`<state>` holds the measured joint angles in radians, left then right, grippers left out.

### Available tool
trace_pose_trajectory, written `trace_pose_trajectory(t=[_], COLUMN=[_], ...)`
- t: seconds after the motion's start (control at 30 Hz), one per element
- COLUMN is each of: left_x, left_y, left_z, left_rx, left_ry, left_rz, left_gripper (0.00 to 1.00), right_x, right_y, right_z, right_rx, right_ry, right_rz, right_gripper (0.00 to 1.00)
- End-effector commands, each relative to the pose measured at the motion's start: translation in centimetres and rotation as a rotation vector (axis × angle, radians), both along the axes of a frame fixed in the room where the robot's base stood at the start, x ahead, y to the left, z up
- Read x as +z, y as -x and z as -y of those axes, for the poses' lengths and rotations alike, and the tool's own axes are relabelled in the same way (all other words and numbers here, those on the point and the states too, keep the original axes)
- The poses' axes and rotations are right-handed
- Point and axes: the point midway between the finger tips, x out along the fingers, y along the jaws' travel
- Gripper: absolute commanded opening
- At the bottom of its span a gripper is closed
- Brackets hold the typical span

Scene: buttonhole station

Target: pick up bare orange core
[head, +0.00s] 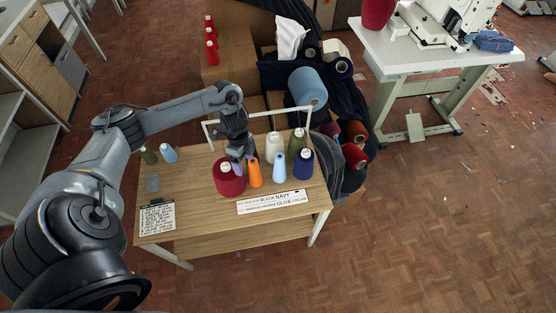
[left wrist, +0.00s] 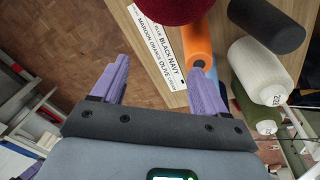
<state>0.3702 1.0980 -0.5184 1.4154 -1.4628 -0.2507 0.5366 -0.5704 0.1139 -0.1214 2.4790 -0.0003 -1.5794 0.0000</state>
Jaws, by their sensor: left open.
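The bare orange core (head: 255,174) stands upright on the wooden table, right of the maroon cone (head: 228,181) and left of a light blue cone (head: 279,169). My left gripper (head: 242,163) is above and just behind the maroon cone and the orange core, near the core's top. In the left wrist view the gripper (left wrist: 159,66) is open, with two purple fingers and nothing between them. There the orange core (left wrist: 198,40) lies beyond the right finger, which hides its lower part in the picture. I cannot tell whether they touch. My right gripper is in no view.
A navy cone (head: 304,162), a cream cone (head: 273,146) and an olive cone (head: 296,143) stand close on the right. A white frame (head: 262,113) rises behind. A label strip (head: 272,202) lies in front. The front left has a clipboard (head: 158,216).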

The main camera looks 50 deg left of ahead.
Motion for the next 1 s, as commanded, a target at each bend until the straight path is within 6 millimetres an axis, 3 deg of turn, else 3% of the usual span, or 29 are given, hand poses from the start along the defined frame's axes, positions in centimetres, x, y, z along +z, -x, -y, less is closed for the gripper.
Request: trace_pose_trajectory(t=[0.03,0.1,0.27,0.6,0.87,1.0], left_x=[0.7,2.1,3.1,-0.8,-2.2,-3.9], left_y=[-1.4,-2.8,-4.6,-5.1,-5.2,-5.4], left_z=[-1.6,-2.8,-3.3,-2.8,-2.6,-2.3], left_rx=[0.009,0.016,0.022,0.022,0.022,0.023], left_ry=[-0.029,-0.05,-0.059,-0.056,-0.058,-0.057], left_rz=[0.036,0.073,0.12,0.126,0.126,0.125], left_gripper=[0.74,0.74,0.74,0.74,0.74,0.74], right_x=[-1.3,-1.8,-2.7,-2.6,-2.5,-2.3], right_y=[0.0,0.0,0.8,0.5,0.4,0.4], right_z=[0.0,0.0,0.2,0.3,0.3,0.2], right_rx=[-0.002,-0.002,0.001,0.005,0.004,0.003], right_ry=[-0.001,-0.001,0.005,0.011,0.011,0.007], right_rz=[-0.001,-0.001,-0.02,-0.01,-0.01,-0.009], right_gripper=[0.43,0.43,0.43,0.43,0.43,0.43])
